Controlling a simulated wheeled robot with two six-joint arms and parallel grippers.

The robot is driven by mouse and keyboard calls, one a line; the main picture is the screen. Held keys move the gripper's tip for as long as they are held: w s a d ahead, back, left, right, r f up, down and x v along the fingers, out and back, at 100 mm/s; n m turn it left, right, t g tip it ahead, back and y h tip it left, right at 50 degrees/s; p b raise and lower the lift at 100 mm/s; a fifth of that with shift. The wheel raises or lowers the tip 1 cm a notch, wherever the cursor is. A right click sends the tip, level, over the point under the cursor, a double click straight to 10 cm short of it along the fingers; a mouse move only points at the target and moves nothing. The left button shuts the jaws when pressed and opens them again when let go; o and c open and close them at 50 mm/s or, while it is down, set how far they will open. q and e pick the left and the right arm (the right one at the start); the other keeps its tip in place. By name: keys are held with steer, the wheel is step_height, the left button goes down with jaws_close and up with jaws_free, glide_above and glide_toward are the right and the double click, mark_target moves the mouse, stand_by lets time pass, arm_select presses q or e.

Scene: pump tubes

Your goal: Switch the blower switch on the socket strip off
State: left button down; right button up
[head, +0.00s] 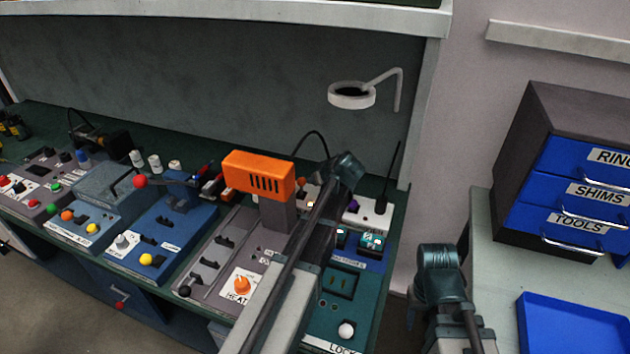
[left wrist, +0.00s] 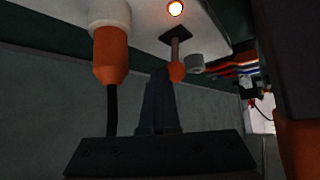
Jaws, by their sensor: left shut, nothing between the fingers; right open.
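The white socket strip (head: 367,214) lies at the back right of the bench in the head view, partly hidden by my left arm. In the left wrist view the strip (left wrist: 215,18) spans the top, with a lit lamp (left wrist: 175,8) and a toggle switch with an orange tip (left wrist: 177,72) below it. My left gripper (left wrist: 160,74) is shut and empty, its fingertips close to the left of the toggle; contact cannot be told. No label is readable on this toggle. In the head view my left fingers are hidden. Only a joint of my right arm shows there.
An orange-and-white plug (left wrist: 110,52) with a black cable sits left of the toggle. An orange heat unit (head: 258,174) stands left of my left arm, with several panels on the bench. A blue drawer cabinet (head: 575,185) and blue tray (head: 570,325) are at right.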

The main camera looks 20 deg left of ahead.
mark_target(303, 182)
arm_select(q)
steer(key=s+t+b, duration=0.1)
steer(key=s+n+t+b, duration=0.1)
steer(key=b, duration=0.1)
steer(key=shift+s+f+t+y, duration=0.3)
steer(key=shift+s+f, duration=0.05)
steer(key=shift+s, duration=0.05)
steer(key=shift+s+d, duration=0.1)
steer(key=shift+s, duration=0.3)
steer(key=shift+r, duration=0.1)
steer(key=shift+w+r+p, duration=0.1)
steer(key=shift+r+p, duration=0.55)
steer(key=shift+r, duration=0.15)
